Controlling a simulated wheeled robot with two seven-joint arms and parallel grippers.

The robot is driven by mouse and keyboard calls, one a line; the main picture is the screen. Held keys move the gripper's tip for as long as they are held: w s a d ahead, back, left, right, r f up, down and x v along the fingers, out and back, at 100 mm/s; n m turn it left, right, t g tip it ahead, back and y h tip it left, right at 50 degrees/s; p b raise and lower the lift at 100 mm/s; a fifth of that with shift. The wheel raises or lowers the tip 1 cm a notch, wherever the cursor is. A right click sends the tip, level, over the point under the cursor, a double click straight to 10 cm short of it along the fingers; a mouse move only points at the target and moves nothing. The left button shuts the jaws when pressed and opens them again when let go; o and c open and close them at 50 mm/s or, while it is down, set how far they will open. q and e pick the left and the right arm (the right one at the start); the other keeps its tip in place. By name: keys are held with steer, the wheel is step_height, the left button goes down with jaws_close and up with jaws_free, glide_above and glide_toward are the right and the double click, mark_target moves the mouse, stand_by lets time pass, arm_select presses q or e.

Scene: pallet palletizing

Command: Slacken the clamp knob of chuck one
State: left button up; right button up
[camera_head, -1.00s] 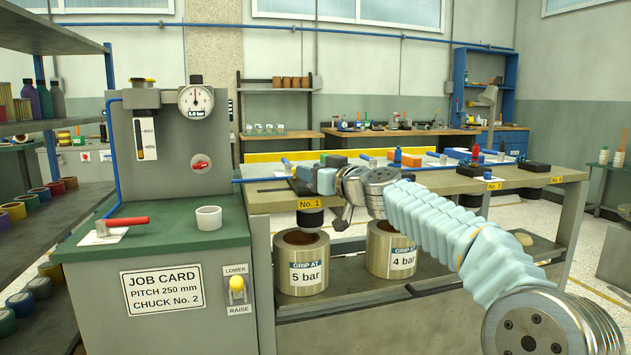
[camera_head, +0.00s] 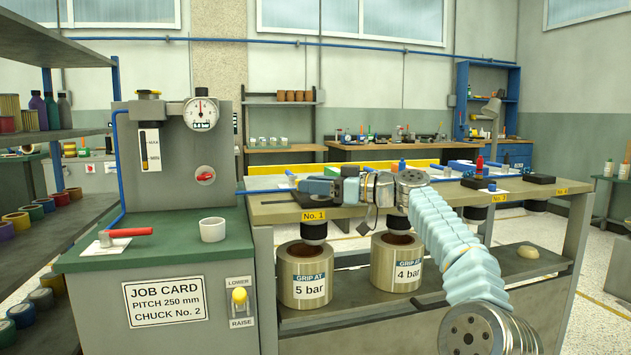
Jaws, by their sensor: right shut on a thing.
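Chuck one (camera_head: 313,232) hangs under the front rail of the steel bench, below the yellow No. 1 label (camera_head: 313,215). My right gripper (camera_head: 308,187) is over the bench top just above that label. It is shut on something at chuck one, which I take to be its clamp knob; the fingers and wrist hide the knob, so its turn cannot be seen. My right arm reaches in from the lower right. My left gripper is not in view.
Two cylinders stand on the shelf below, marked 5 bar (camera_head: 303,278) and 4 bar (camera_head: 396,265). The green-topped cabinet (camera_head: 150,248) at left bears a gauge (camera_head: 200,113), a red-handled lever (camera_head: 128,233) and a white ring (camera_head: 212,229). Its job card (camera_head: 165,301) names chuck No. 2.

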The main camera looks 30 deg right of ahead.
stand_by(0.4)
steer(key=o, duration=0.9)
steer(key=shift+o, duration=0.2)
steer(key=b+v, duration=0.2)
steer(key=v, duration=1.1)
steer(key=shift+s+d+b, duration=0.25)
steer(key=shift+d+b, duration=0.05)
steer(key=shift+d, duration=0.05)
